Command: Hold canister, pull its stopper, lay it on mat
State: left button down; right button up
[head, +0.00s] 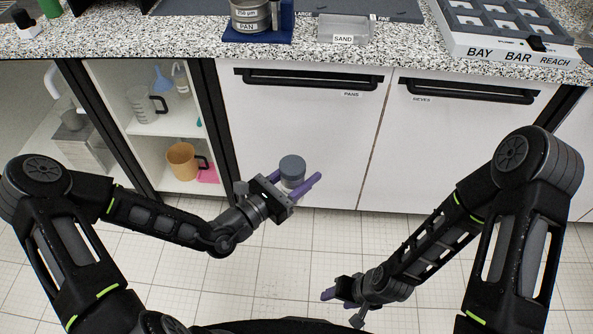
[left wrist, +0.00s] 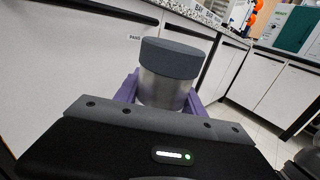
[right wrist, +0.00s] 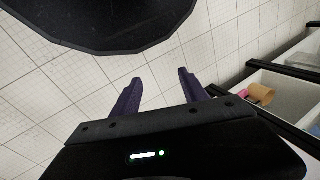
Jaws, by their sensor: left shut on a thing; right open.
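My left gripper (head: 297,184) is shut on the canister (head: 291,182), a small metal cylinder held upright in front of the white cabinet doors, below the counter. Its wide dark grey stopper (head: 292,163) is seated on top. In the left wrist view the canister (left wrist: 163,91) stands between the purple fingers, with the stopper (left wrist: 172,58) above them. My right gripper (head: 339,302) is open and empty, low over the floor and apart from the canister; its spread fingers also show in the right wrist view (right wrist: 160,80). A dark grey mat (head: 400,9) lies on the counter, partly cut off.
The speckled counter (head: 180,38) carries a pan on a blue base (head: 258,38), a clear tray labelled SAND (head: 343,30) and a compartment rack (head: 490,48). Black handles (head: 308,80) stick out from the cabinet doors. Open shelves at left hold an orange mug (head: 181,161). Floor between my arms is clear.

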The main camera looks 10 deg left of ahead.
jog(key=o, duration=0.5)
jog(key=w+r+t, duration=0.1)
jog(key=w, duration=0.1)
jog(key=w+r+h, duration=0.1)
jog(key=w, duration=0.2)
jog(key=w+d+r+t, duration=0.1)
jog(key=w, duration=0.2)
jog(key=shift+r+n+t, duration=0.3)
jog(key=shift+c, duration=0.2)
jog(key=shift+o, duration=0.4)
jog(key=w+d+r+t+h, duration=0.1)
jog(key=w+r+t+h, duration=0.1)
jog(key=w+r, duration=0.4)
jog(key=shift+w+n+t, duration=0.3)
jog(key=shift+w, duration=0.3)
jog(key=w+r+t+h, duration=0.2)
jog(key=w+r, duration=0.1)
jog(key=r, duration=0.6)
jog(key=w+r+t+h, duration=0.1)
jog(key=w+r+h, duration=0.1)
jog(key=r, duration=0.7)
jog(key=s+a+r+y, duration=0.2)
jog(key=s+a+r, duration=0.3)
jog(key=a, duration=0.2)
jog(key=s+a+r+n+y, duration=0.1)
jog(key=s+a+r, duration=0.4)
jog(key=a, duration=0.3)
jog(key=shift+r+y, duration=0.35)
jog(key=shift+y, duration=0.05)
